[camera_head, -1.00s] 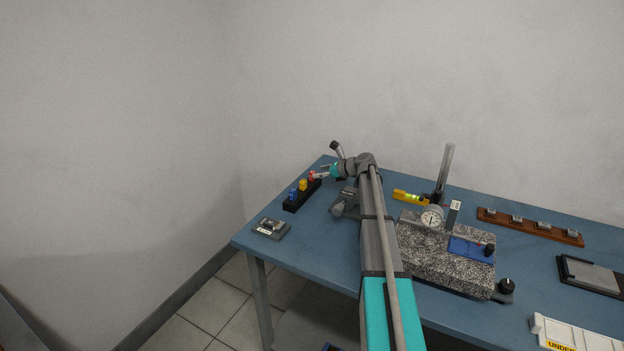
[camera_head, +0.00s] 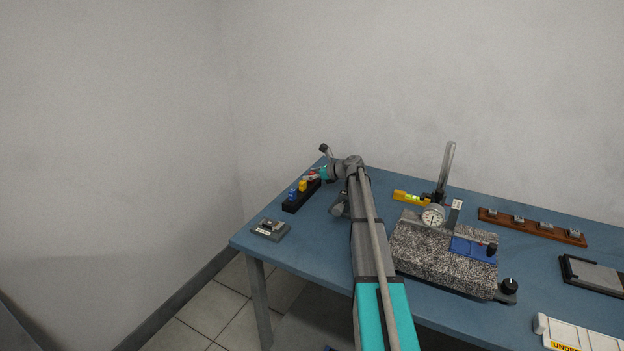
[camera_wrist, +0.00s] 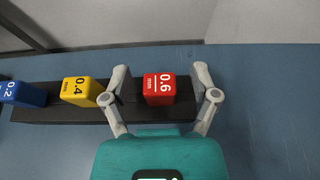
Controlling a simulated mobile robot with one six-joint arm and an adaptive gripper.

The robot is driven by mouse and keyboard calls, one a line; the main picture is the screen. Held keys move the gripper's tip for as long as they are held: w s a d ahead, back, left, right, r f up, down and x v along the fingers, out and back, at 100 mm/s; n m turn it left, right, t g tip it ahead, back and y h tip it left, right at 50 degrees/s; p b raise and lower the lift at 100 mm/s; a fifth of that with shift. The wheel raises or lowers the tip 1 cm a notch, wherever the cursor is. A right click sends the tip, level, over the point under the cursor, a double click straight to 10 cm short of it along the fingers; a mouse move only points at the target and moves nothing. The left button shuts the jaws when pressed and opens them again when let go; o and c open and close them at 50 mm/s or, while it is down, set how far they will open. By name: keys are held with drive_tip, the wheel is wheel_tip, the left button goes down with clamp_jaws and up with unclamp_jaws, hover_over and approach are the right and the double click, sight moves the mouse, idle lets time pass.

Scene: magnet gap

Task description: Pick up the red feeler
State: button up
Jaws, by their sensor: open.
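The red feeler (camera_wrist: 160,91) is a red block marked 0.6 mm, standing at the right end of a black rack (camera_wrist: 45,113) in the wrist view. My gripper (camera_wrist: 161,80) is open, with one finger on each side of the red feeler and a visible space on both sides. In the head view my gripper (camera_head: 314,174) is at the far end of the rack (camera_head: 290,206), and the red feeler (camera_head: 311,172) is partly hidden by it.
A yellow feeler marked 0.4 (camera_wrist: 80,91) and a blue one marked 0.2 (camera_wrist: 22,94) stand in the same rack, left of the left finger. A granite plate (camera_head: 425,264) with a dial gauge (camera_head: 432,217) stands right of my arm. A small grey block (camera_head: 270,229) lies at the near left.

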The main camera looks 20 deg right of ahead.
drive_tip(key=c, duration=1)
drive_tip(key=shift+o, duration=0.2)
drive_tip(key=shift+r, duration=0.1)
drive_tip(key=shift+r+p, duration=0.95)
drive_tip(key=shift+p, duration=0.05)
drive_tip(key=s+a+r+p, duration=0.4)
drive_tip(key=s+r+p, duration=0.7)
drive_tip(key=s, duration=0.2)
drive_tip(key=shift+s+a, duration=0.15)
